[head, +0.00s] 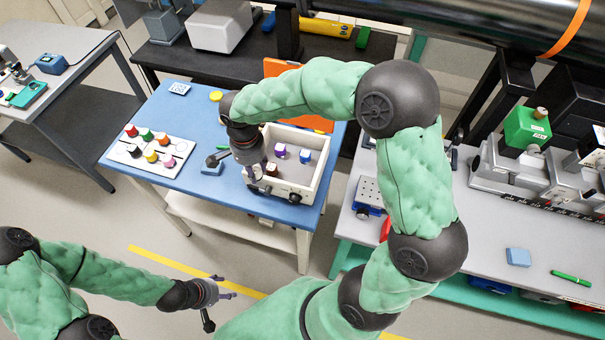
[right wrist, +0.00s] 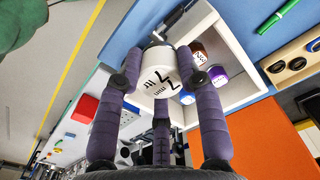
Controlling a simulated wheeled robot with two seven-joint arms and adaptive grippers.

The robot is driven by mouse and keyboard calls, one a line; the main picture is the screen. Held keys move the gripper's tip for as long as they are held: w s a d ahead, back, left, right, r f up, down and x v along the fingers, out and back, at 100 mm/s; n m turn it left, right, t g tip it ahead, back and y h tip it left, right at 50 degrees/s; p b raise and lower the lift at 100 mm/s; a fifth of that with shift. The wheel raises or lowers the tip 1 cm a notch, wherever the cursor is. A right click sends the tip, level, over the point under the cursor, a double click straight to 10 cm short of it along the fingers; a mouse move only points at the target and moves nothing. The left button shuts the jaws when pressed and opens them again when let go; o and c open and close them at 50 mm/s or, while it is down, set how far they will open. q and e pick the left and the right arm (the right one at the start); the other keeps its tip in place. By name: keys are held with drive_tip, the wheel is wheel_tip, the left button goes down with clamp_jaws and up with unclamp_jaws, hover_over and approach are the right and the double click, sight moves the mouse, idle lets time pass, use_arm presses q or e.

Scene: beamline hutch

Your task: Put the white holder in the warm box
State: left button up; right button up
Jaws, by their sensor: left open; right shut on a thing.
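The white holder (right wrist: 155,82), a small white pot with black marks, is gripped between the fingers of my right gripper (right wrist: 157,68) in the right wrist view. In the head view my right gripper (head: 256,176) is at the left front corner of the warm box (head: 314,181), an open white box with knobs on its front. The holder is mostly hidden there, and I cannot tell its height over the box floor. My left gripper (head: 222,296) is open and empty, low over the floor.
The box stands on a blue table (head: 215,128). A white rack (head: 135,165) with several colour-capped pots lies left of it. An orange panel (head: 283,68) is behind the box. A grey bench (head: 470,235) with instruments stands right. My right arm crosses above the box.

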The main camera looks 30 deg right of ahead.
sight(298, 180)
drive_tip(key=d+f, duration=0.1)
drive_tip(key=d, duration=0.2)
drive_tip(key=d+f, duration=0.1)
drive_tip(key=d, duration=0.2)
drive_tip(key=d+f, duration=0.2)
drive_tip(key=shift+s+d+f+b, duration=0.1)
drive_tip(key=shift+s+d+b, duration=0.1)
drive_tip(key=shift+d+b, duration=0.2)
drive_tip(key=d+f, duration=0.1)
drive_tip(key=f, duration=0.1)
drive_tip(key=d+f, duration=0.1)
drive_tip(key=d, duration=0.1)
drive_tip(key=shift+f, duration=0.4)
drive_tip(key=shift+s+d+f+b, duration=0.1)
drive_tip(key=shift+d+f+b, duration=0.2)
drive_tip(key=shift+d+f, duration=0.2)
drive_tip(key=shift+d+f+b, duration=0.15)
drive_tip(key=shift+f+b, duration=0.15)
drive_tip(key=shift+f, duration=1.55)
drive_tip(key=shift+f+b, duration=0.25)
drive_tip(key=shift+b, duration=0.05)
drive_tip(key=o, duration=1.2)
drive_tip(key=shift+r, duration=0.2)
